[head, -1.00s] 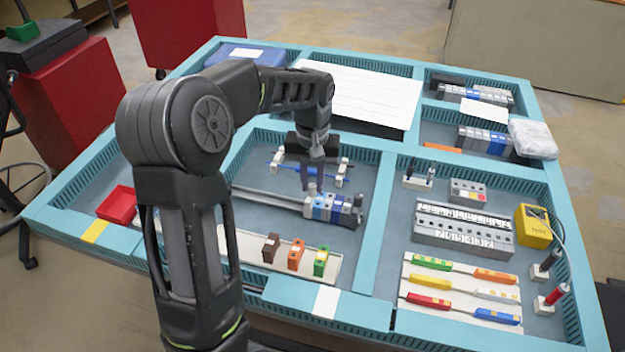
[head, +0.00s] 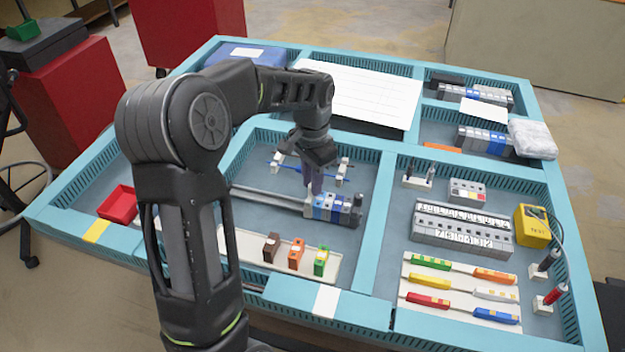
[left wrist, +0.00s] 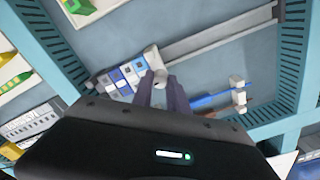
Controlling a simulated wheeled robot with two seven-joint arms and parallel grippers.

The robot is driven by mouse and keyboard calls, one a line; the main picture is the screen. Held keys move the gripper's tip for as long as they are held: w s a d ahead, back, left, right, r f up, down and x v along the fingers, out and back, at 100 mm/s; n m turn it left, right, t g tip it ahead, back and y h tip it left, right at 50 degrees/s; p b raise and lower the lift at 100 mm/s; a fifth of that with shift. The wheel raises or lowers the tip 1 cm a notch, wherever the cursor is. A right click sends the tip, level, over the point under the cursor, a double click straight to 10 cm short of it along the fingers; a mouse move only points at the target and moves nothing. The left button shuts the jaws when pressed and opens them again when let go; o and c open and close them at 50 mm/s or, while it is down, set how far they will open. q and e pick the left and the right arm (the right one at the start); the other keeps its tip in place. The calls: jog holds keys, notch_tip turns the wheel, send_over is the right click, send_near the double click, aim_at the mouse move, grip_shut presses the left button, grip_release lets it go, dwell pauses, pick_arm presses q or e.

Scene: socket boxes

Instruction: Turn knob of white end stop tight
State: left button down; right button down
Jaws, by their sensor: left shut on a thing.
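The white end stop (head: 308,209) sits at the left end of a row of blue, white and grey terminal blocks (head: 335,209) on a metal rail (head: 265,195). In the left wrist view the end stop's white knob (left wrist: 151,80) shows between the fingertips. My left gripper (head: 312,196) points down over the end stop. In the left wrist view its fingers (left wrist: 160,84) are shut on the knob, which they partly hide. My right gripper is in neither view.
A blue-handled screwdriver (head: 290,167) lies on white holders behind the rail. Brown, orange and green blocks (head: 296,254) stand on a strip in front. A red bin (head: 118,205) is at the left. Teal dividers (head: 378,225) edge the compartment.

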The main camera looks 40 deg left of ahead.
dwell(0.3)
pick_arm(q)
jog(key=c, duration=1.3)
grip_release()
jog(key=shift+r, duration=0.15)
notch_tip(320, 180, up, 8)
jog(key=shift+f, duration=0.2)
jog(key=shift+f, duration=0.1)
